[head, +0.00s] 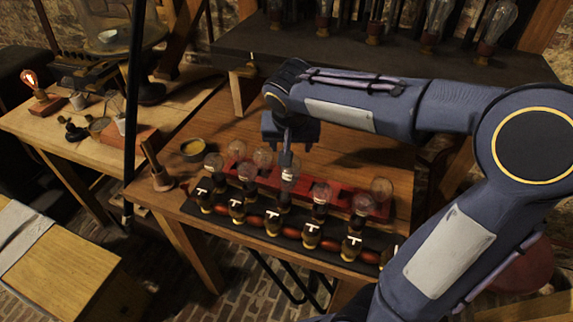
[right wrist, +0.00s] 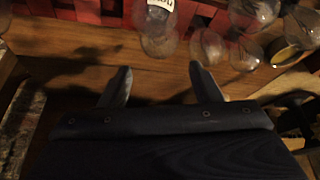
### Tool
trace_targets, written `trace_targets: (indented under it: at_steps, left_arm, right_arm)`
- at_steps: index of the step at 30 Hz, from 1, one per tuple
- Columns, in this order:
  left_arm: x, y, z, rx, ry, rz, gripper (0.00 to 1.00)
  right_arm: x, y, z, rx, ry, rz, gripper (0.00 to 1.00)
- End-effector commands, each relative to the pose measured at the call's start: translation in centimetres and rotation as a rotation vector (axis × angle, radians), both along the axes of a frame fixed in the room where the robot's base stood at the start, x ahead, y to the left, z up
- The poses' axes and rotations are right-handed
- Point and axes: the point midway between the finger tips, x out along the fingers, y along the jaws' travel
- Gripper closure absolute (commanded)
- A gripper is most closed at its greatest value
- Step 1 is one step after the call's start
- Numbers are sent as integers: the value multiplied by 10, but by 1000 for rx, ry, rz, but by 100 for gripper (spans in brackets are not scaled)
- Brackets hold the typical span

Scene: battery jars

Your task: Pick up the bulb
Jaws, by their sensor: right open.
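Several clear glass bulbs stand at a red rack on the wooden table. One bulb with a white label (right wrist: 158,28) is straight ahead of my right gripper (right wrist: 160,85) in the right wrist view. The fingers are apart, with nothing between them. In the head view my right gripper (head: 287,150) points down over the middle of the red rack (head: 342,201), close to a bulb (head: 289,173). The gripper partly hides that bulb, and I cannot tell if they touch. Other bulbs (head: 363,204) stand to the right and left. My left gripper is not in view.
A black strip with several dark sockets (head: 311,236) and white T-shaped handles runs along the table's front edge. A small round dish (head: 193,147) stands at the table's left. A dark shelf (head: 235,52) with more bulbs (head: 497,22) is behind. The wood behind the rack is clear.

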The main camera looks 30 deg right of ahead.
Motion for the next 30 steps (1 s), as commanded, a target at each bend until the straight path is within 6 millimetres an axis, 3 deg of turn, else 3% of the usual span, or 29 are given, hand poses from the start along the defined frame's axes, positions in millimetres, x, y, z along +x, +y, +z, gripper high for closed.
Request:
trace_targets:
  at_steps: [18,27,30]
  left_arm:
    - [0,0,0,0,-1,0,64]
    - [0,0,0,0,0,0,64]
    - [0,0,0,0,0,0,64]
  right_arm:
    - [21,-10,-69,1,4,1,42]
    - [23,-10,-73,1,1,1,42]
    - [23,-10,-73,2,1,2,55]
